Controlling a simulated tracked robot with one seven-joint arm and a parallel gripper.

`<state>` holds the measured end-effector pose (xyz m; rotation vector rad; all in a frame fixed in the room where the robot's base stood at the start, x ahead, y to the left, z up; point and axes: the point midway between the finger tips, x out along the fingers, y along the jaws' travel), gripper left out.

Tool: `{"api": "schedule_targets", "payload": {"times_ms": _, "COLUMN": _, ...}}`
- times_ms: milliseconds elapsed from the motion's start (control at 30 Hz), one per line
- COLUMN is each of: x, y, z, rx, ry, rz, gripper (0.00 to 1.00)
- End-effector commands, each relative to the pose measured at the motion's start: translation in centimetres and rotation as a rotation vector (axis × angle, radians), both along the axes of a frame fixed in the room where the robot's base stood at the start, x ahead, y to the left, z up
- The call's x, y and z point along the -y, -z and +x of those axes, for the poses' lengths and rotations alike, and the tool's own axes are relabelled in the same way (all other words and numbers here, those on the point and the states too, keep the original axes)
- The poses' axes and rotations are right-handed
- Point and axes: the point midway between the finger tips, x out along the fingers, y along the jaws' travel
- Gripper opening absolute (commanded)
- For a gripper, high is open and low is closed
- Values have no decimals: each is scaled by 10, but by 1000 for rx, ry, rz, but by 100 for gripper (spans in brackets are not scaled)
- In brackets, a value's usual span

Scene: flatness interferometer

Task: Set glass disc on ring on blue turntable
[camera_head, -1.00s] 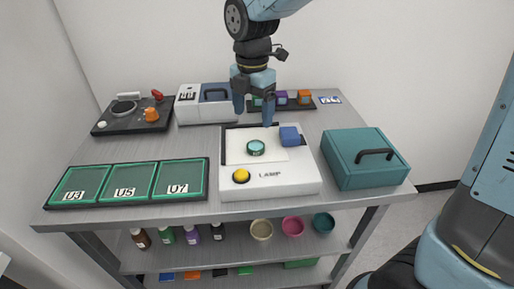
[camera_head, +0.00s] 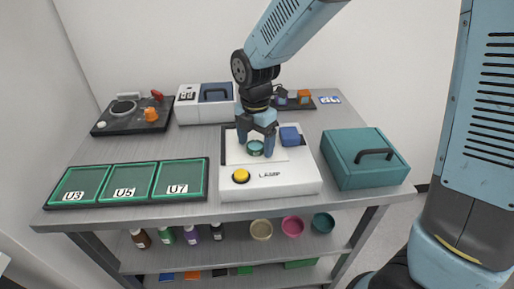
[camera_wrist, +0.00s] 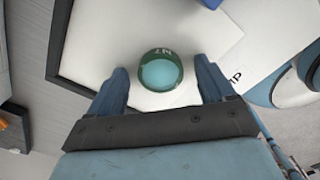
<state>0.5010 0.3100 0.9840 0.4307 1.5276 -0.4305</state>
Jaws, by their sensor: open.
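A round glass disc (camera_head: 255,149) with a dark green labelled rim and pale blue middle lies on the white top of the lamp box (camera_head: 285,181). In the wrist view the disc (camera_wrist: 160,73) shows between the two fingertips, with a gap on each side. My gripper (camera_head: 256,143) is open and empty, pointing down over the disc. A dark round ring-like part (camera_head: 124,107) sits on a black panel (camera_head: 133,126) at the back left. I cannot make out a blue colour under it.
The lamp box has a yellow button (camera_head: 241,176) and a blue block (camera_head: 290,136). A teal case (camera_head: 350,171) stands to the right. Green trays (camera_head: 128,182) lie front left, and a white instrument (camera_head: 190,116) stands behind. An orange knob (camera_head: 151,115) rises beside the ring.

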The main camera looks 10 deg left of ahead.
Motion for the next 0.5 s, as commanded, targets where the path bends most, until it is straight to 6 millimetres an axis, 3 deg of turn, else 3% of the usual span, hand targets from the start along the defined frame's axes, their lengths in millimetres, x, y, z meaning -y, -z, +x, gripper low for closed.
{"api": "schedule_targets", "payload": {"times_ms": 167, "x": 0, "y": 0, "z": 0, "rx": 0, "ry": 0, "rz": 0, "gripper": 80}}
{"api": "schedule_targets", "payload": {"times_ms": 500, "x": 0, "y": 0, "z": 0, "rx": 0, "ry": 0, "rz": 0, "gripper": 48}}
